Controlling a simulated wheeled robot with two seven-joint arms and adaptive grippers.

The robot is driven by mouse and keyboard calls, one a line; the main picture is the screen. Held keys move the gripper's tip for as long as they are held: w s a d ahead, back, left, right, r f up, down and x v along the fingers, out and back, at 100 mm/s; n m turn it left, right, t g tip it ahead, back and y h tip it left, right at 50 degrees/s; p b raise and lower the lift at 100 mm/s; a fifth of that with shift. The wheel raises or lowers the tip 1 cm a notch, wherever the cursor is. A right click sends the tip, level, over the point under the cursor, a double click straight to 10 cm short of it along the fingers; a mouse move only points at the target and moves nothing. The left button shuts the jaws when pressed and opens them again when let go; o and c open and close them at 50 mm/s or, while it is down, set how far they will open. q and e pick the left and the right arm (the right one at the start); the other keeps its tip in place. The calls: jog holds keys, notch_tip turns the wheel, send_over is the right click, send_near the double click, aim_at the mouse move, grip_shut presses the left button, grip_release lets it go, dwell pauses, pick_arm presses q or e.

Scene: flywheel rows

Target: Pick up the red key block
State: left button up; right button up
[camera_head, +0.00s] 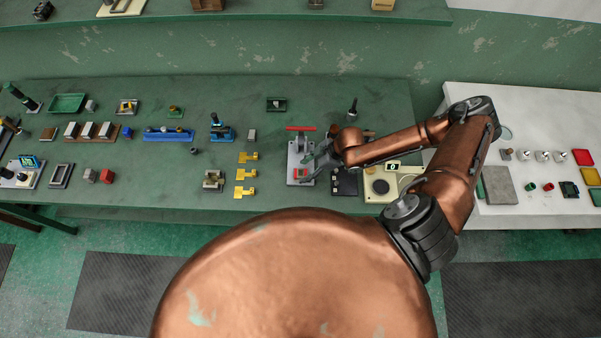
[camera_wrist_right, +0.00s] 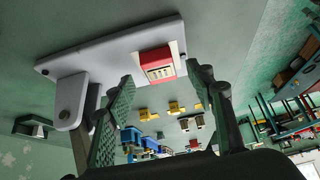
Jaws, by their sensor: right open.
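A red block (camera_wrist_right: 157,65) with a pale ribbed face is set at one end of a grey plate (camera_wrist_right: 110,50) in the right wrist view. In the head view, a small red part (camera_head: 299,173) shows on the grey fixture (camera_head: 293,160) beside my right gripper. My right gripper (camera_head: 314,162) is open. In the wrist view its two fingers (camera_wrist_right: 165,95) stand apart, with the red block beyond and between the tips; I see no contact. A separate red block (camera_head: 106,176) lies farther left on the bench. I cannot tell for sure which is the key block. My left gripper is out of view.
The white table (camera_head: 500,208) holds several small parts. Bare green bench (camera_head: 160,195) lies left of the yellow pieces.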

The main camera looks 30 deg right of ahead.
aim_at(301, 174)
jog(key=shift+x, duration=1.05)
jog(key=shift+c, duration=0.7)
grip_shut()
